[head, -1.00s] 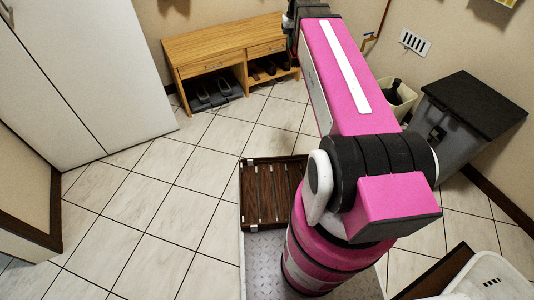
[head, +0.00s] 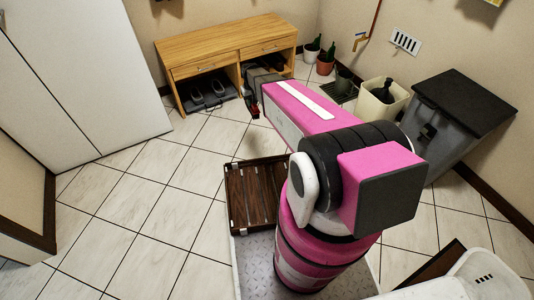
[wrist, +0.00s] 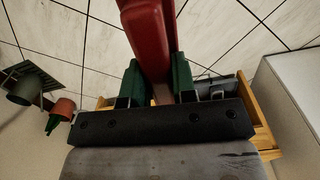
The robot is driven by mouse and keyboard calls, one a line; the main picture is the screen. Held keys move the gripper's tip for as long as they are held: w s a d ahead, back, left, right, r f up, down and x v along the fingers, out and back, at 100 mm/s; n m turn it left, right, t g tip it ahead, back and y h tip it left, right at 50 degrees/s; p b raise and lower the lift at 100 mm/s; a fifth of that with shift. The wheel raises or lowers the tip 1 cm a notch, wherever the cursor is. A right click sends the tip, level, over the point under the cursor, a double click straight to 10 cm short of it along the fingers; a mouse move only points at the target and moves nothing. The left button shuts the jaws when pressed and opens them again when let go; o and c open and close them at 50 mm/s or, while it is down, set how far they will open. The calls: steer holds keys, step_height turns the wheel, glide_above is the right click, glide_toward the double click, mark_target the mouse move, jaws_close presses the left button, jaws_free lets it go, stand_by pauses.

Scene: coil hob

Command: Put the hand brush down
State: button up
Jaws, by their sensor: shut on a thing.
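The hand brush is a red object (wrist: 148,30) in the wrist view, its far end cut off by the top edge. My gripper (wrist: 157,80) is shut on it, with a green finger pressed on each side. In the head view my gripper (head: 254,103) hangs in front of the wooden bench (head: 218,45), above the tiled floor. A little of the red brush shows below it there, mostly hidden by my arm. I cannot make out the bristles.
Potted plants (head: 325,60), a cream bin (head: 382,100) and a black-topped grey cabinet (head: 455,115) stand to the right. The floor (head: 150,190) at left is clear.

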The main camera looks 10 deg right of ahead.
steer(key=s+a+f+n, duration=0.1)
steer(key=s+a+f, duration=0.1)
steer(key=f, duration=1)
steer(key=s+a+f, duration=0.1)
steer(key=s+f, duration=0.1)
steer(key=f, duration=1.1)
steer(key=shift+w+d+f, duration=0.5)
steer(key=shift+d+f, duration=1.3)
steer(key=shift+w+d+f, duration=0.55)
steer(key=shift+d+f, duration=1.2)
steer(key=shift+f, duration=0.1)
steer(key=shift+w+d+f, duration=0.5)
steer(key=shift+d+f, duration=1.3)
steer(key=shift+f, duration=0.2)
steer(key=o, duration=0.8)
steer(key=shift+o, duration=0.2)
steer(key=shift+r, duration=0.1)
